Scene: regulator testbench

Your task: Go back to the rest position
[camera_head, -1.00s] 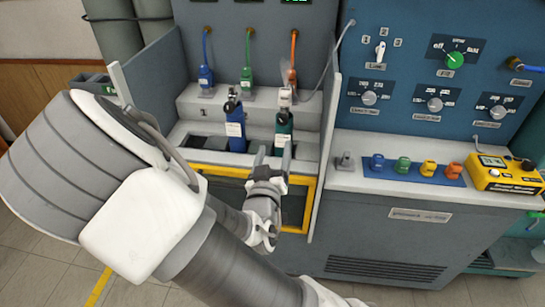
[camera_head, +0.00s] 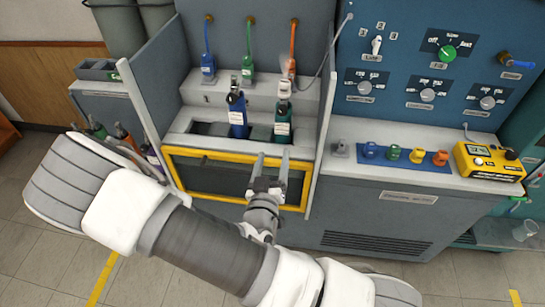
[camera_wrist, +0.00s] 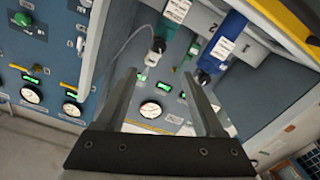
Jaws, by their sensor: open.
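My gripper (camera_head: 269,170) is open and empty in the head view. It is in front of the yellow-framed bay of the testbench (camera_head: 395,225), below and in front of the two regulators. A blue regulator (camera_head: 237,115) and a dark green one (camera_head: 283,122) stand side by side in the bench slots, each with a white label. In the wrist view the two fingers (camera_wrist: 168,92) are spread with nothing between them. The blue regulator (camera_wrist: 226,42) and the green one's white label (camera_wrist: 178,9) show beyond them at the top.
Blue, green and orange hoses (camera_head: 249,50) hang at the back of the bay. Colored caps (camera_head: 404,154) and a yellow meter (camera_head: 489,161) sit on the ledge at right. A bin with several bottles (camera_head: 125,140) stands at left. The floor in front is clear.

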